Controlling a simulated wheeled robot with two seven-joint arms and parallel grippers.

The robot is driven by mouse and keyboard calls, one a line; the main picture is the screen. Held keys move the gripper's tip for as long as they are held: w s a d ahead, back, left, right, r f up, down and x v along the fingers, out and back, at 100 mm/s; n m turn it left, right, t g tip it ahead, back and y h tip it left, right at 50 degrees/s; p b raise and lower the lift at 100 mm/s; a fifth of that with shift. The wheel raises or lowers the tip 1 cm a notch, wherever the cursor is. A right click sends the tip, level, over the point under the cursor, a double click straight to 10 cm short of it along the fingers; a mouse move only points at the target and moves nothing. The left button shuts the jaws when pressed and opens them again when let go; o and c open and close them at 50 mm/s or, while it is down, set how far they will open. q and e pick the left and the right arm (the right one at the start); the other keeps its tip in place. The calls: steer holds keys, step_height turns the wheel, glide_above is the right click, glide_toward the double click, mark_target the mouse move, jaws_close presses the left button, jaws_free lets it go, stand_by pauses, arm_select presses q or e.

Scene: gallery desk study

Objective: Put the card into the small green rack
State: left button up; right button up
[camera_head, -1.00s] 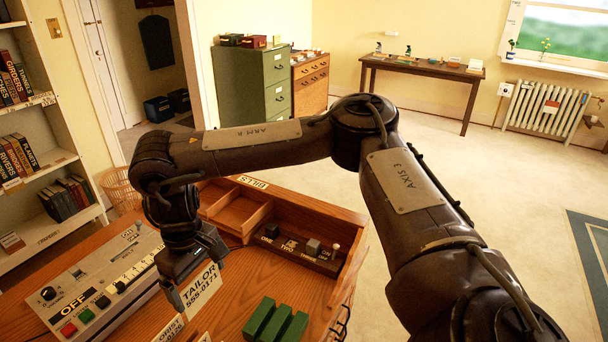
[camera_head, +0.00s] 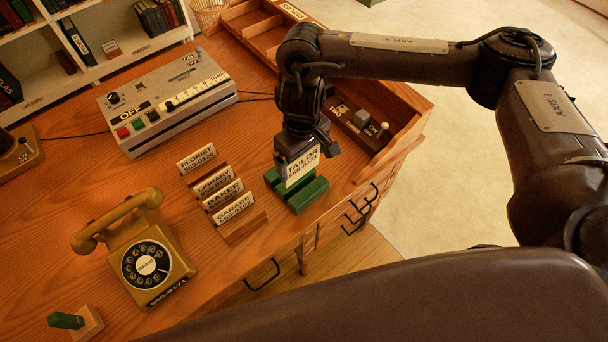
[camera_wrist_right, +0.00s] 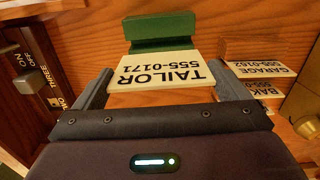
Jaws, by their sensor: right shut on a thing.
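The white card reading TAILOR 555-0171 (camera_head: 302,167) is held by my right gripper (camera_head: 298,150), with its text facing the head camera. The small green rack (camera_head: 305,198) stands on the desk directly below the card, its ridged blocks partly hidden by card and gripper. In the right wrist view the card (camera_wrist_right: 155,72) lies between the two fingers (camera_wrist_right: 160,88), and the green rack (camera_wrist_right: 160,28) shows just beyond its edge. I cannot tell whether the card's lower edge is inside a slot or just above it. My left gripper is not in view.
A wooden rack (camera_head: 240,230) with several cards, including GARAGE and BAKER, stands left of the green rack. A yellow telephone (camera_head: 148,262) and a grey switch box (camera_head: 170,108) are farther left. A wooden tray with switches (camera_head: 362,125) is behind on the right, near the desk edge.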

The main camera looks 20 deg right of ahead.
mark_target(303, 175)
step_height(303, 175, down, 4)
steer(key=shift+f+b, duration=0.1)
steer(key=shift+b, duration=0.3)
step_height(303, 175, down, 3)
steer(key=shift+f+b, duration=0.1)
steer(key=shift+b, duration=0.5)
steer(key=shift+f, duration=0.3)
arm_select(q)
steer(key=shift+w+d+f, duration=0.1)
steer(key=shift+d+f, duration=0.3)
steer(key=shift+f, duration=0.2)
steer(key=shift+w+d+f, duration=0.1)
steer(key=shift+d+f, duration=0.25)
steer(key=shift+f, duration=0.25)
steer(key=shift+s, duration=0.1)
arm_select(e)
steer(key=o, duration=0.6)
steer(key=shift+f, duration=0.1)
arm_select(q)
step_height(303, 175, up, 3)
steer(key=p, duration=0.2)
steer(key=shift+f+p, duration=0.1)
steer(key=shift+p, duration=0.3)
arm_select(e)
step_height(303, 175, up, 12)
steer(key=shift+r, duration=0.2)
